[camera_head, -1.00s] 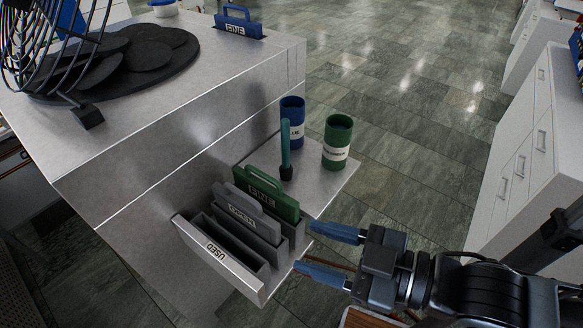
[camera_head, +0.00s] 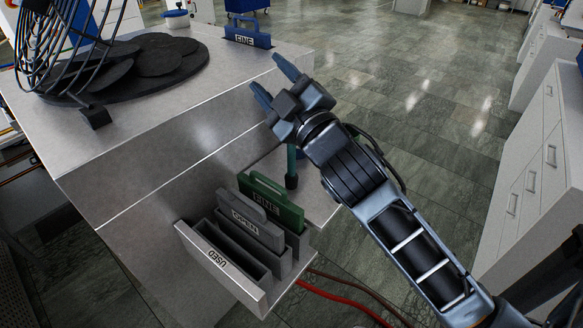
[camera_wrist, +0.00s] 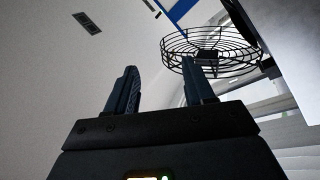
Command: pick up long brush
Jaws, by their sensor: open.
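The long brush (camera_head: 291,164) is a teal handle with a dark lower end, standing upright on the metal side shelf. Its upper part is hidden behind my gripper in the head view. My gripper (camera_head: 270,77) is open and empty. It is raised above the shelf, in front of the bench in the picture, its fingers pointing to the upper left. In the wrist view my gripper (camera_wrist: 160,68) has both fingers apart with nothing between them, and the brush is not in that view.
Green (camera_head: 272,205) and grey plates stand in a metal holder (camera_head: 212,258) labelled USED at the shelf's front. The bench bears a black wire cage (camera_head: 55,45), dark discs (camera_head: 150,58) and a blue FINE plate (camera_head: 247,38). My arm hides the cups.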

